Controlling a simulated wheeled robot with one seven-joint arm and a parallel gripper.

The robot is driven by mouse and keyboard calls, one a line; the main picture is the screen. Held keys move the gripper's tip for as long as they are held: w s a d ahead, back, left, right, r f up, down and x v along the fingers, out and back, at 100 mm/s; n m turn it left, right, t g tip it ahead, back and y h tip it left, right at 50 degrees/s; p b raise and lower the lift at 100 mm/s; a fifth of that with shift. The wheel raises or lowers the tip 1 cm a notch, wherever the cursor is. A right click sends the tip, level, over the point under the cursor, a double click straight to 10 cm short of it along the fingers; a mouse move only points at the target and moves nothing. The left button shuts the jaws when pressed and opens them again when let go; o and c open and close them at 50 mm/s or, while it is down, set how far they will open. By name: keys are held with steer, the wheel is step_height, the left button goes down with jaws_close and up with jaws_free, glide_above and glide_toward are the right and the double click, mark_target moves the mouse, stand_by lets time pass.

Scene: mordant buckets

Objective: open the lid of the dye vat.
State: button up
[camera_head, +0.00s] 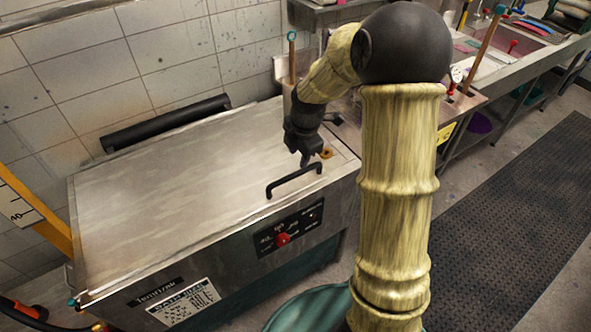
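The dye vat is a large steel box with a control panel (289,229) on its front, carrying a red knob. Its flat metal lid (170,185) lies shut on top. A black bar handle (293,178) stands on the lid near its front right edge. My gripper (306,162) points down just behind and above the right end of the handle. Its fingers are small and dark here, so I cannot tell whether they are open or touching the handle.
A black padded bar (166,122) runs along the tiled wall behind the vat. A teal tub (306,308) stands on the floor in front. A steel counter with a sink (515,45) is at the right. A dark floor mat (510,215) lies in the open aisle.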

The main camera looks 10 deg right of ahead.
mark_target(295, 174)
steer(key=f, duration=0.3)
steer(key=w+f, duration=0.1)
steer(key=f, duration=0.2)
steer(key=f+p, duration=0.1)
steer(key=f, duration=0.1)
steer(key=shift+w+a+f, duration=0.3)
steer(key=shift+w+f, duration=0.05)
steer(key=shift+f, duration=0.05)
steer(key=shift+c, duration=0.5)
jaws_close()
